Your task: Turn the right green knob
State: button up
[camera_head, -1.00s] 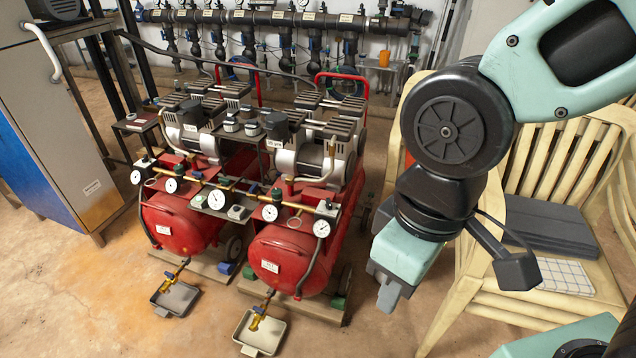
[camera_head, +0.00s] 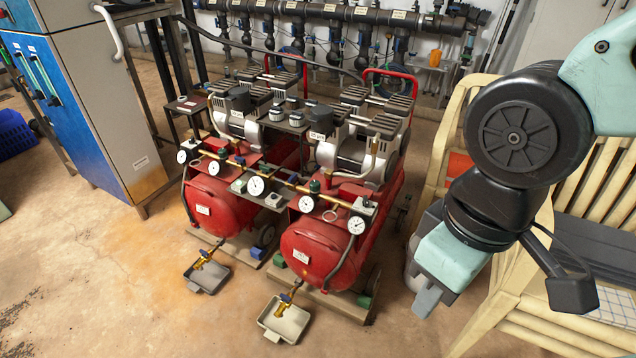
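Two red air compressors stand side by side, joined by a brass pipe manifold with several white dial gauges. A small dark green knob (camera_head: 314,186) sits on the right part of the manifold, just above a gauge. My gripper (camera_head: 428,300) hangs at the right, pointing down, apart from the compressors and to the right of the right knob in the picture. Its grey fingertips look close together, but the gap between them is not clear. I see nothing held in it.
A cream slatted chair (camera_head: 520,318) stands behind and below my arm. A blue and grey cabinet (camera_head: 85,110) is at the left. Two small grey trays (camera_head: 284,321) (camera_head: 206,276) lie on the floor before the compressors. The floor at front left is clear.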

aim_at(315, 185)
jog(key=i+j+u, duration=0.2)
jog(key=i+u, duration=0.55)
jog(key=i, duration=0.15)
